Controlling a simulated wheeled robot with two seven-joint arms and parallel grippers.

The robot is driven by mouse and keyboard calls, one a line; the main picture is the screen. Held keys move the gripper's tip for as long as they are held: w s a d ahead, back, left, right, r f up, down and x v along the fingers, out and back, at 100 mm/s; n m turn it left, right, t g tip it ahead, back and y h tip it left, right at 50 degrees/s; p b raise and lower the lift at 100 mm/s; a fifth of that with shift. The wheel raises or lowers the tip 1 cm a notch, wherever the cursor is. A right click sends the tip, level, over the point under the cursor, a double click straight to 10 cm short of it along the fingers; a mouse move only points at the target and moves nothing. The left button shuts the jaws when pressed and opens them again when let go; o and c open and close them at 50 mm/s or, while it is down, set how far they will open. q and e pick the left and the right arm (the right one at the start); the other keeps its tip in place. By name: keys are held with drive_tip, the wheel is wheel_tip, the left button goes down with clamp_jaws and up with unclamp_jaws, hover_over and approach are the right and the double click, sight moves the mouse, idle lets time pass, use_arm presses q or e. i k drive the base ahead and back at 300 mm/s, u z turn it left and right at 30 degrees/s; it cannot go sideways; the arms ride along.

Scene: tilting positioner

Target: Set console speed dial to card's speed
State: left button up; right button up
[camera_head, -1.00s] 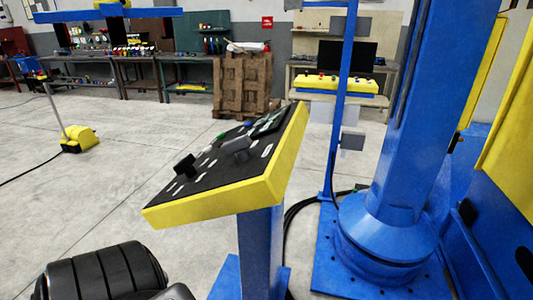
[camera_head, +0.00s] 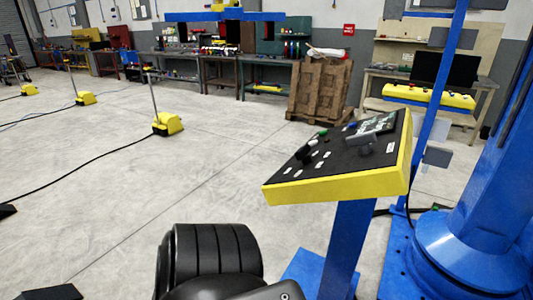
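The console (camera_head: 340,187) is a yellow-edged box with a dark sloped top on a blue post (camera_head: 347,240), right of centre. Its top carries a black knob (camera_head: 304,152), a grey knob or lever (camera_head: 365,142), a green button (camera_head: 322,133), several white labels and a dark display panel (camera_head: 375,125). The dial's setting is too small to read. No speed card can be made out. A black ribbed part of my own arm (camera_head: 215,255) shows at the bottom, left of the console. Neither gripper is in view.
A blue column with a round base (camera_head: 465,250) stands right of the console, with a thin blue post (camera_head: 437,90) behind it. Black cables lie on the floor there. A yellow floor unit (camera_head: 168,124) stands at left. Wooden pallets (camera_head: 319,91) and benches line the back.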

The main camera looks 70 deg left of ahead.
sight(302, 154)
drive_tip(key=k, duration=0.35)
drive_tip(key=u, duration=1.45)
drive_tip(key=i, duration=0.5)
